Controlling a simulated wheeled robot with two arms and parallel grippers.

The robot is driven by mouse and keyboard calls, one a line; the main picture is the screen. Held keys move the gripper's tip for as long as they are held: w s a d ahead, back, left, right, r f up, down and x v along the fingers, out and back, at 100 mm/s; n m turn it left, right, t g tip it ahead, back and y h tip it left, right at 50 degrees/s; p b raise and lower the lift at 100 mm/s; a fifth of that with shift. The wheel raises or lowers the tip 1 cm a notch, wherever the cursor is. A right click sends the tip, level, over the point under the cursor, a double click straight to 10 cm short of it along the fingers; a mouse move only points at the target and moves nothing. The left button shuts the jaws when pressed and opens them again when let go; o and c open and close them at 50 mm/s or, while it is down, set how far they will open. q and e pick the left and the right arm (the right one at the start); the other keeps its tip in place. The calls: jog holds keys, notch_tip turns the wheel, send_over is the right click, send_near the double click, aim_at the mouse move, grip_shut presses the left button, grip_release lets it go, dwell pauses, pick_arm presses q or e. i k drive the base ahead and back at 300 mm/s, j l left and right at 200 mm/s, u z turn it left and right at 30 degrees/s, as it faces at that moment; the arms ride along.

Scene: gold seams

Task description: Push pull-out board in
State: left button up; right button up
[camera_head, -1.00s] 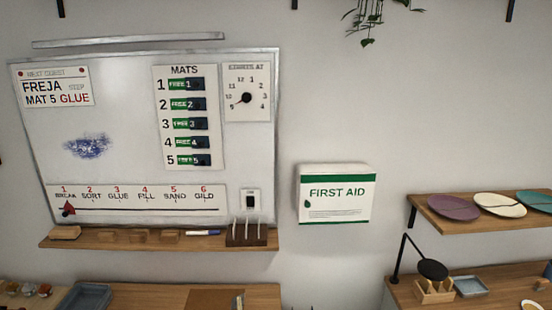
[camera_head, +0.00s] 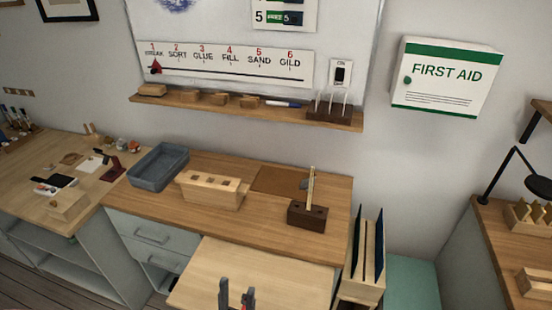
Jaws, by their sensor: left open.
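The pull-out board (camera_head: 255,276) is a pale wooden panel. It sticks out from under the front edge of the wooden counter (camera_head: 226,222), right of the grey drawers. My left gripper (camera_head: 237,290) shows at the bottom edge of the head view, with two dark fingers pointing up and a red mark on one. The fingers are apart and empty, and they appear over the near part of the board. I cannot tell whether they touch it. My right gripper is not in view.
On the counter are a blue-grey tray (camera_head: 158,168), a pale wooden box (camera_head: 212,190) and a dark wooden block (camera_head: 307,216). Grey drawers (camera_head: 148,240) lie left of the board. A rack with dark panels (camera_head: 366,250) stands to its right.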

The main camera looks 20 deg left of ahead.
aim_at(281, 283)
jog(key=l+u, duration=0.1)
jog(key=u, duration=0.6)
jog(key=k+l+u, duration=0.1)
jog(key=u, duration=0.2)
jog(key=k+j, duration=0.25)
jog(key=k+j+u, duration=0.15)
jog(key=j, duration=0.25)
jog(key=k, duration=0.1)
